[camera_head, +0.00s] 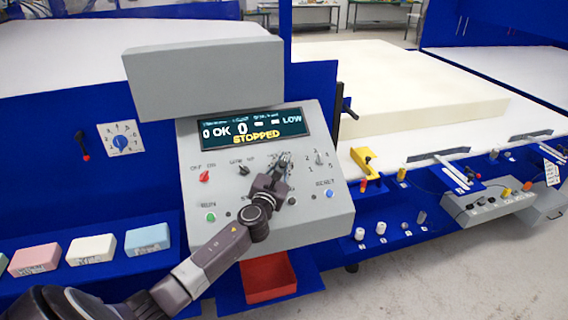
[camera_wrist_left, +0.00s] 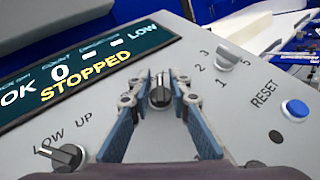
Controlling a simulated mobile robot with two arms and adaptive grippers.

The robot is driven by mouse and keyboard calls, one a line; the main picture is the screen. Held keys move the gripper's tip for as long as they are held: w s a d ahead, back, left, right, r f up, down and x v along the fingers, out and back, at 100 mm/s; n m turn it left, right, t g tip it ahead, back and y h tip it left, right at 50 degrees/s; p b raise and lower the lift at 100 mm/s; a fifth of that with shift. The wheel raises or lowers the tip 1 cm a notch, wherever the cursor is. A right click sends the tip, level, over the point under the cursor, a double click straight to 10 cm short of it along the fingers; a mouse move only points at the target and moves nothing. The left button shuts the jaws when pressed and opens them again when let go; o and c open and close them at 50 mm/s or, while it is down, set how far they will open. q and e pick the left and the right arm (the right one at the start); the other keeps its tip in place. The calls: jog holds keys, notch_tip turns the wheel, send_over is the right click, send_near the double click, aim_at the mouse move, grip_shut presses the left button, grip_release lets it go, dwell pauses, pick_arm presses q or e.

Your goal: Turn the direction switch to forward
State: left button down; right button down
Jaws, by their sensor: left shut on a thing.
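The direction switch, a dark knob (camera_wrist_left: 160,92) on the grey control panel (camera_head: 265,232), shows between my fingertips in the left wrist view. My left gripper (camera_wrist_left: 159,88) is shut on this knob, one blue-padded finger on each side. In the head view the left gripper (camera_head: 283,163) is at the panel below the display and covers the knob. The knob's labels are hidden or unreadable. The display (camera_head: 252,130) reads "STOPPED". My right gripper is not in view.
Beside the gripper are a dark LOW/UP knob (camera_wrist_left: 68,156), a numbered selector (camera_wrist_left: 228,57) and a blue RESET button (camera_wrist_left: 295,109). A red OFF/ON switch (camera_head: 205,176) and green RUN button (camera_head: 211,217) sit left. A red bin (camera_head: 270,279) stands below the panel.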

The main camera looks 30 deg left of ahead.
pick_arm(q)
jog(key=n+g+y+b, duration=0.4)
jog(key=n+b, duration=0.1)
jog(key=n, duration=0.1)
jog(key=n+g+y+b, duration=0.4)
jog(key=n+b, duration=0.2)
jog(key=n+g+y+b, duration=0.4)
jog(key=n+b, duration=0.1)
jog(key=shift+s+f+n, duration=0.1)
jog(key=shift+f+n, duration=0.15)
jog(key=shift+n, duration=0.15)
jog(key=n+g+b, duration=0.1)
jog(key=g+b, duration=0.1)
jog(key=n+g+b, duration=0.1)
jog(key=n+b, duration=0.1)
jog(key=shift+s+a+r+g+y, duration=0.1)
jog(key=shift+r+g+y, duration=0.05)
jog(key=shift+g+y, duration=0.2)
jog(key=shift+n+g, duration=0.25)
jog(key=shift+n, duration=0.05)
jog(key=c, duration=2.1)
grip_release()
jog(key=d, duration=1.2)
jog(key=shift+s, duration=0.4)
